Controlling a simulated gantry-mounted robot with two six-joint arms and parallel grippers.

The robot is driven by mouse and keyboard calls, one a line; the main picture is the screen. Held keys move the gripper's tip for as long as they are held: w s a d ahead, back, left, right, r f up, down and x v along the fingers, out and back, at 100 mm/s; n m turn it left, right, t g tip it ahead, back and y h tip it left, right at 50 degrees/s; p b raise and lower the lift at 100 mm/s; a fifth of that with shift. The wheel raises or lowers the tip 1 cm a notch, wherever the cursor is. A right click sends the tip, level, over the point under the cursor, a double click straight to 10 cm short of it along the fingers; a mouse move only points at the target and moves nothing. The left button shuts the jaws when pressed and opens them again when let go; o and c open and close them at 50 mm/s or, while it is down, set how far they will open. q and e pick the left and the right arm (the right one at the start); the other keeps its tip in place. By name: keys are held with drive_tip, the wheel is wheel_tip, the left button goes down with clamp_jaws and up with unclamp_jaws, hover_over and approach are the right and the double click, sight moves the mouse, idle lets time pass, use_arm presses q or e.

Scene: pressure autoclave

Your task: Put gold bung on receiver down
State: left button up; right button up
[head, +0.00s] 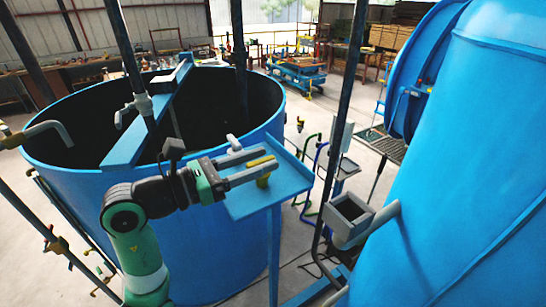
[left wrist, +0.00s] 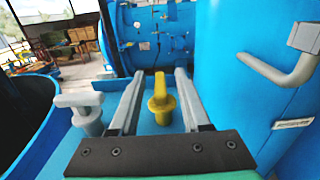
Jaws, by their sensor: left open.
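The gold bung (head: 264,180) stands upright on a small blue shelf (head: 290,185) beside the big open tank. My left gripper (head: 270,160) is open, with its fingers at the bung. In the left wrist view the gold bung (left wrist: 160,105) shows between the two fingers (left wrist: 158,75), with a visible gap on each side. A grey bung with a T-shaped top (left wrist: 80,108) stands to the left of the fingers, and it also shows in the head view (head: 234,144). I cannot tell for certain which part is the receiver. My right gripper is not in view.
The open blue tank (head: 60,190) with a cross beam lies left of the shelf. A grey open-topped box (head: 350,212) on a pipe juts from the large blue vessel (head: 450,180) at right. A dark post (head: 345,110) rises between shelf and vessel.

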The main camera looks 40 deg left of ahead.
use_arm(q)
drive_tip(key=v, duration=0.8)
drive_tip(key=shift+s, duration=0.1)
